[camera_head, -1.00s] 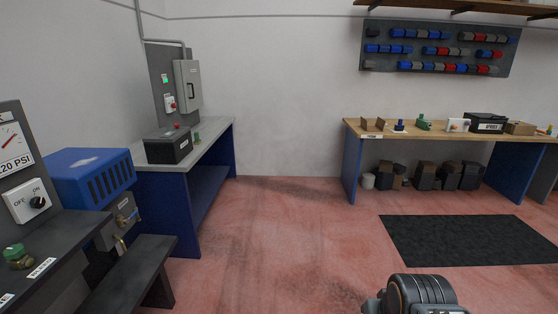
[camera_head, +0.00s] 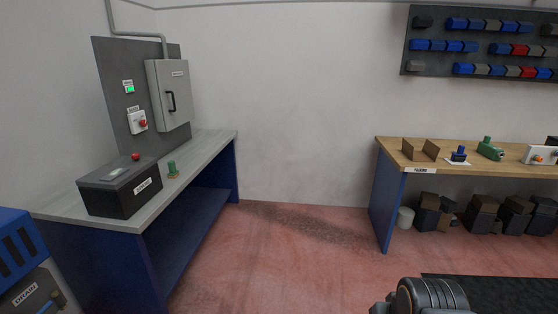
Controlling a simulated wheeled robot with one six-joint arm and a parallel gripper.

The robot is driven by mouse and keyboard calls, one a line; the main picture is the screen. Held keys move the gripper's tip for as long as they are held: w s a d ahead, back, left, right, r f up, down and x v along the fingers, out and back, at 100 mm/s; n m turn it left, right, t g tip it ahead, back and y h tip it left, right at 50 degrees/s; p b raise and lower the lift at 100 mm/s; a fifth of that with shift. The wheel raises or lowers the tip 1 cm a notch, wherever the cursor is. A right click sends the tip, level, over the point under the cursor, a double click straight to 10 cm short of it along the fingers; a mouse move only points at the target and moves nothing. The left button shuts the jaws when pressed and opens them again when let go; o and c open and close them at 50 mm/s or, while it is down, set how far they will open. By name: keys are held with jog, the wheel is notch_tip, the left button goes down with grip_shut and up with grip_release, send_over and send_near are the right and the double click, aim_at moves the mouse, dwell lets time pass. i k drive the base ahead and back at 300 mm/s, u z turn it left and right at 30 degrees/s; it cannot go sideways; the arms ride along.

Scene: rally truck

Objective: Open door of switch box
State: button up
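The switch box (camera_head: 171,96) is a light grey cabinet on a dark grey wall panel (camera_head: 117,75), above the grey-topped bench on the left. A conduit runs into the top of the box. A part of my own arm shows at the bottom right, well to the right of and nearer than the box. My gripper's fingers are not visible.
The bench (camera_head: 211,146) with blue legs stands below the box. A wooden-topped workbench (camera_head: 392,151) is on the right. Red floor (camera_head: 290,245) between the benches is clear.

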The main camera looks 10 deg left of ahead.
aim_at(174, 87)
jog(key=u, duration=0.35)
jog(key=i, duration=2.3)
jog(key=u, duration=1.2)
jog(key=i, duration=2.2)
jog(key=u, duration=0.65)
